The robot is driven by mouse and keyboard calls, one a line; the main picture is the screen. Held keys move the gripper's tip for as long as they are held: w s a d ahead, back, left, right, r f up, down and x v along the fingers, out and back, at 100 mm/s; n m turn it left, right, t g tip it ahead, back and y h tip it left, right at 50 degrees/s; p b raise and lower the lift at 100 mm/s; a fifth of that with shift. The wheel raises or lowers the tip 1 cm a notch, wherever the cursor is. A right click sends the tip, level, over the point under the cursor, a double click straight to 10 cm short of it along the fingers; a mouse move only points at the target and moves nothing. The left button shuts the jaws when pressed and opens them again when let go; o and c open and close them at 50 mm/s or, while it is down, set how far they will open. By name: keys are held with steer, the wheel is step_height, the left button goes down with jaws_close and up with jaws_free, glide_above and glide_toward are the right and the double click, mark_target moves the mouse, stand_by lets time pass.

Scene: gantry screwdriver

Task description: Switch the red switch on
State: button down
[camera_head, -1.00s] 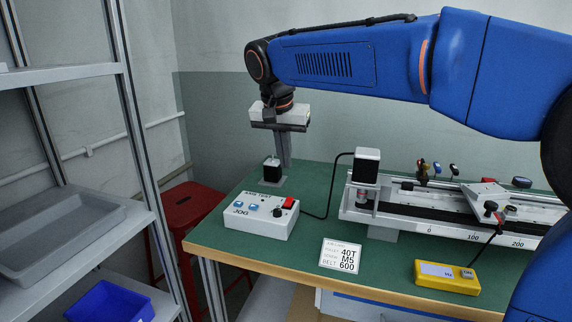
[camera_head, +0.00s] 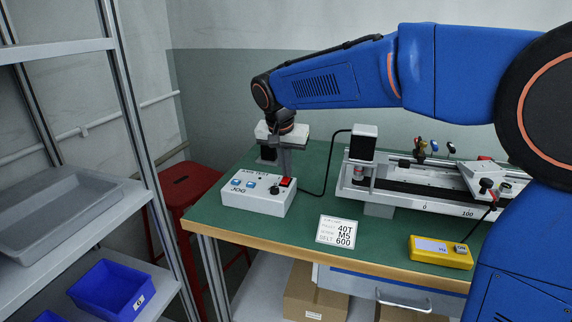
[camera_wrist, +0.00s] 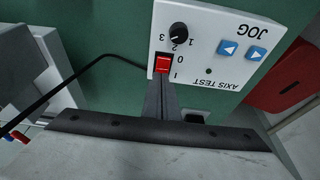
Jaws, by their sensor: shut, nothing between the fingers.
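The white JOG control box (camera_head: 255,205) stands at the left of the green table. Its red switch (camera_head: 287,182) is at the box's right end; it also shows in the wrist view (camera_wrist: 163,63), beside the marks 0 and I. I cannot tell which way the rocker is tipped. My gripper (camera_head: 285,172) is shut and empty, pointing down at the switch. In the wrist view its fingertips (camera_wrist: 160,85) lie at the switch's edge on the I side; whether they touch it I cannot tell. A black knob (camera_wrist: 178,33) and two blue arrow buttons (camera_head: 243,184) share the panel.
A black cable (camera_head: 328,170) runs from the box to the gantry rail (camera_head: 430,205) on the right. A white label card (camera_head: 336,232) and a yellow device (camera_head: 440,252) lie near the front edge. A red stool (camera_head: 185,190) and grey shelf (camera_head: 80,240) stand left.

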steer(key=shift+w+d+f+g, duration=0.1)
steer(key=shift+w+f+g, duration=0.15)
steer(key=shift+g, duration=0.15)
steer(key=shift+s, duration=0.2)
steer(key=shift+s+a, duration=0.3)
steer(key=shift+s, duration=0.45)
steer(key=shift+r, duration=0.2)
steer(key=s+v, duration=0.1)
steer(key=v, duration=1.2)
steer(key=shift+r, duration=0.3)
